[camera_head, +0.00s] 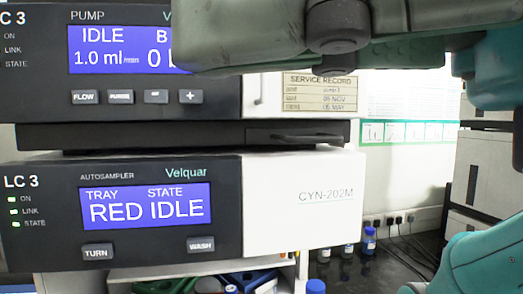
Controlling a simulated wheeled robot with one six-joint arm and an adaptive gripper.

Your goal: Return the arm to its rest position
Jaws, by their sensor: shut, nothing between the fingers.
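My arm crosses the top right of the head view, with grey-green links and a round joint cap in front of the pump unit. A teal part of my arm also shows at the right edge and in the lower right corner. My gripper and its fingers are not in view. The arm covers the right part of the pump's screen.
A pump (40,100) reading IDLE stands above an autosampler (300,223) whose screen reads RED IDLE. A drawer (190,134) with a dark handle lies between them. Small blue-capped bottles (369,241) stand behind at right. More stacked units (488,165) stand at far right.

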